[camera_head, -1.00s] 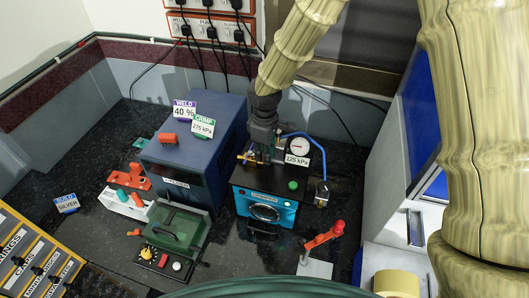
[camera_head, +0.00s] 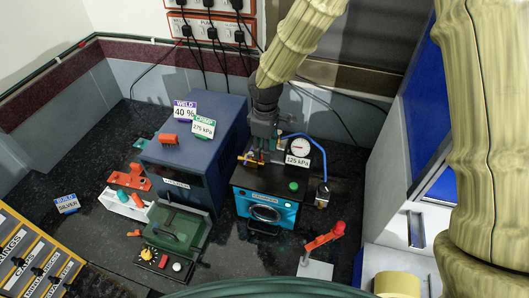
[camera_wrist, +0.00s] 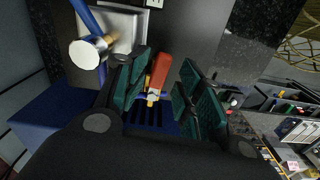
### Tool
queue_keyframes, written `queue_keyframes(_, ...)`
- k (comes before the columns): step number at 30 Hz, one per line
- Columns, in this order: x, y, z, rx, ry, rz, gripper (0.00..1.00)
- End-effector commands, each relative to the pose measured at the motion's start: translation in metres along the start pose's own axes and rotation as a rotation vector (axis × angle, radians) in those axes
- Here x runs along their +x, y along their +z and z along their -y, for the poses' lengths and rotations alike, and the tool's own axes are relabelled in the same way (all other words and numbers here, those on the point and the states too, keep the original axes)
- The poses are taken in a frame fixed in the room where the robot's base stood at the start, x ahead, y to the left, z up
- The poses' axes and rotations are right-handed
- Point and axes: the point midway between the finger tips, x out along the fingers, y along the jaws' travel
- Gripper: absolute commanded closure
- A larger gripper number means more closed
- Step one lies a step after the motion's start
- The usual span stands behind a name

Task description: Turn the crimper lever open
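My gripper (camera_head: 263,146) is over the top of the black-and-teal machine (camera_head: 264,208), in front of its round gauge. In the wrist view my gripper (camera_wrist: 166,65) has its two green-padded fingers apart. A red lever handle (camera_wrist: 160,70) shows between them, with a gap to the right finger; whether it touches the left finger is unclear. A yellow piece (camera_wrist: 151,101) is at its lower end. In the head view a small yellow bar (camera_head: 247,158) shows beside the fingers, and the red handle is mostly hidden by them.
A blue hose and gauge (camera_head: 300,148) are close to the right of the gripper. A dark blue box (camera_head: 197,150) stands to the left. A green press (camera_head: 174,232) and a red-handled tool (camera_head: 325,237) on a white base stand in front.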

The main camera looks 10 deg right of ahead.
Motion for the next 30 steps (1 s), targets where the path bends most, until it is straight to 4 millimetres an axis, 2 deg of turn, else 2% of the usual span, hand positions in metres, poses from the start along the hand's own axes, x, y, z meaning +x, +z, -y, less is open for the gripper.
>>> queue_keyframes(6,-0.031,-0.001,0.001,-0.003,0.002,-0.001,0.61)
queue_keyframes(12,-0.050,-0.001,0.001,-0.003,0.001,-0.001,0.61)
queue_keyframes(18,-0.057,-0.001,0.002,-0.003,0.000,-0.001,0.61)
queue_keyframes(25,-0.057,-0.001,0.002,-0.003,0.000,0.000,0.61)
queue_keyframes(26,-0.057,-0.001,0.002,-0.003,0.000,0.000,0.64)
queue_keyframes(30,-0.055,0.001,0.002,0.002,-0.003,-0.001,0.64)
